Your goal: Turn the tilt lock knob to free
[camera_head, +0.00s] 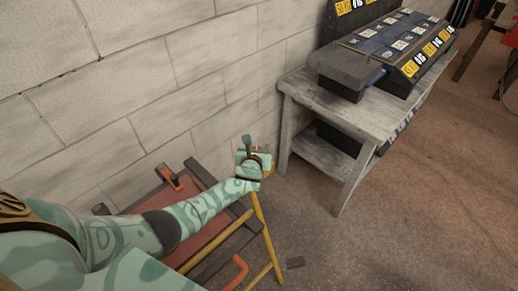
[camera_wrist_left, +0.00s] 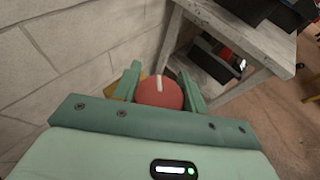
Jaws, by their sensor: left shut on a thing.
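The tilt lock knob (camera_wrist_left: 160,95) is a round red knob with a white line on its face. In the left wrist view it sits between the two green fingers of my left gripper (camera_wrist_left: 160,82), which is shut on it. The white line stands nearly upright in that picture. In the head view my left gripper (camera_head: 252,150) is at the right end of the frame bench (camera_head: 217,264), above its yellow leg, and hides the knob there. The bench has a reddish panel, dark rails, yellow legs and orange handles. My right gripper is out of view.
A pale block wall (camera_head: 130,75) runs close behind the bench. A grey wooden table (camera_head: 375,113) with a dark, labelled case (camera_head: 345,70) stands to the right. The brown floor at the lower right is mostly clear.

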